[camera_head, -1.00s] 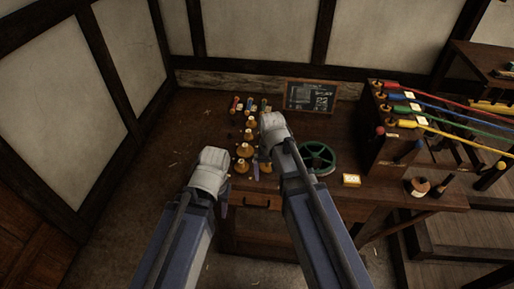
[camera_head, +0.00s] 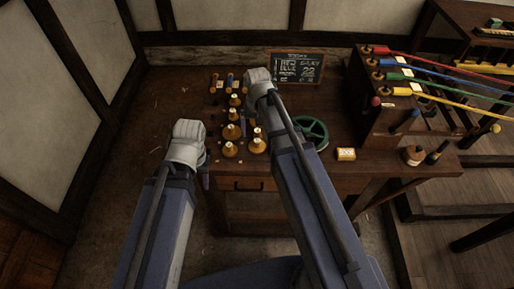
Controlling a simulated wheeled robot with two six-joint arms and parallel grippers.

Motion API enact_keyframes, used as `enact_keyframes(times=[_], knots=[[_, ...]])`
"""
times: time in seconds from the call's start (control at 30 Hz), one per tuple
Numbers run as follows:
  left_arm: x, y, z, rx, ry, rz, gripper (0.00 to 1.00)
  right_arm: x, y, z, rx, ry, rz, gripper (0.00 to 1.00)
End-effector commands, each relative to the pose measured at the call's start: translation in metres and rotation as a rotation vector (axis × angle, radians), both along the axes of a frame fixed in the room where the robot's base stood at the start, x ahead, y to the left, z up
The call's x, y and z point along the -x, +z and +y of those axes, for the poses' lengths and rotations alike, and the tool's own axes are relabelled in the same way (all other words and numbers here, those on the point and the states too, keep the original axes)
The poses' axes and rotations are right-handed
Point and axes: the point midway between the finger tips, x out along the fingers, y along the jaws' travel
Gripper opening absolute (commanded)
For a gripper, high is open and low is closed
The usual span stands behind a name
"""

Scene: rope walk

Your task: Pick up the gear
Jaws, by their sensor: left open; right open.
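A green spoked wheel (camera_head: 318,133), the only gear-like thing in view, lies on the wooden bench, right of the wooden bobbins. My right forearm covers part of its left side. My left gripper (camera_head: 205,176) is open at the bench's front left edge, well left of the wheel and mostly hidden behind its wrist. My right gripper (camera_head: 246,127) is open among the bobbins, left of the wheel and apart from it. Its fingers are small and partly hidden by my arm.
Several wooden bobbins (camera_head: 230,149) stand on the bench's left part, with coloured spools behind. A chalkboard (camera_head: 298,68) stands at the back. A dark rack (camera_head: 372,125) with coloured ropes stands at the right.

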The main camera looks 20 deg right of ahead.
Motion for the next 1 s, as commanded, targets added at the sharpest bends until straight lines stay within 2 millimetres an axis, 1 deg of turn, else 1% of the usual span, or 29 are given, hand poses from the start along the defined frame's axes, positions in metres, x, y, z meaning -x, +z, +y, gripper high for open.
enact_keyframes(times=[0.13, 0.27, 0.5, 0.63, 0.7, 0.93, 0.97, 1.0], knots=[[0.0, -0.001, 0.0, 0.0, 0.0, 0.0, 0.5, 0.0, -0.001, 0.0, 0.0, 0.0, 0.0, 1.0], [0.0, -0.009, 0.0, 0.0, 0.0, 0.0, 0.5, 0.002, -0.009, 0.001, 0.0, 0.001, 0.0, 1.0], [0.0, -0.038, 0.0, 0.0, 0.0, 0.0, 0.5, 0.009, -0.038, 0.002, 0.0, 0.001, 0.0, 1.0], [0.0, -0.051, 0.0, 0.0, 0.0, 0.0, 0.5, 0.007, -0.051, 0.002, 0.0, 0.001, 0.0, 1.0], [0.0, -0.053, 0.0, 0.0, 0.0, 0.0, 0.5, 0.008, -0.053, 0.002, 0.0, 0.0, 0.0, 1.0], [0.0, -0.051, 0.0, 0.0, 0.0, 0.0, 0.5, 0.008, -0.051, 0.002, 0.0, 0.0, 0.0, 1.0], [0.0, -0.051, 0.0, 0.0, 0.0, 0.0, 0.5, 0.008, -0.051, 0.002, 0.0, 0.0, 0.0, 0.98], [0.0, -0.051, 0.0, 0.0, 0.0, 0.0, 0.5, 0.007, -0.051, 0.002, 0.0, 0.0, 0.0, 0.93]])
